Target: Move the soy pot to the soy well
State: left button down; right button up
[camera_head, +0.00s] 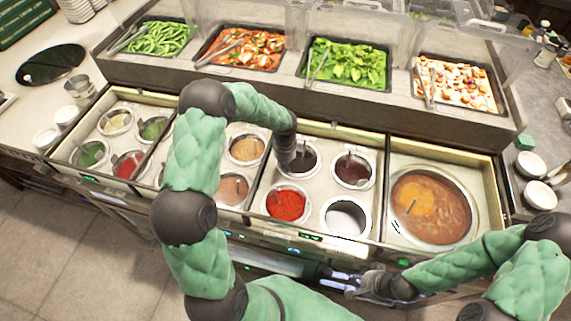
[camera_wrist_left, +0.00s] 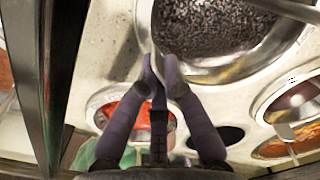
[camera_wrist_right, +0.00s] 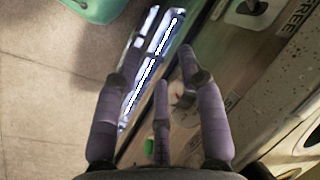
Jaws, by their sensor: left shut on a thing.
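I cannot tell whether the pot is lifted. A second dark pot (camera_head: 353,171) sits to its right. A well with a pale, empty-looking inside (camera_head: 345,218) lies in front of that. I see no label naming the soy well. My right gripper (camera_wrist_right: 158,70) is open and empty; in the head view it is low in front of the counter (camera_head: 350,284).
A red sauce pot (camera_head: 286,204) sits left of the pale well. A large soup pot (camera_head: 432,206) fills the right bay. More sauce pots stand to the left, partly behind my left arm. Food trays (camera_head: 347,63) under clear covers line the back.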

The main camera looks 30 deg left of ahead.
pick_arm(q)
jog(key=c, duration=1.3)
grip_release()
jog(key=shift+o, duration=1.2)
jog(key=shift+s+f, duration=0.15)
jog(key=o, duration=0.4)
jog(key=shift+r, duration=0.2)
notch_tip(320, 180, up, 11)
jog(key=p, duration=0.8)
jog(key=shift+f, duration=0.15)
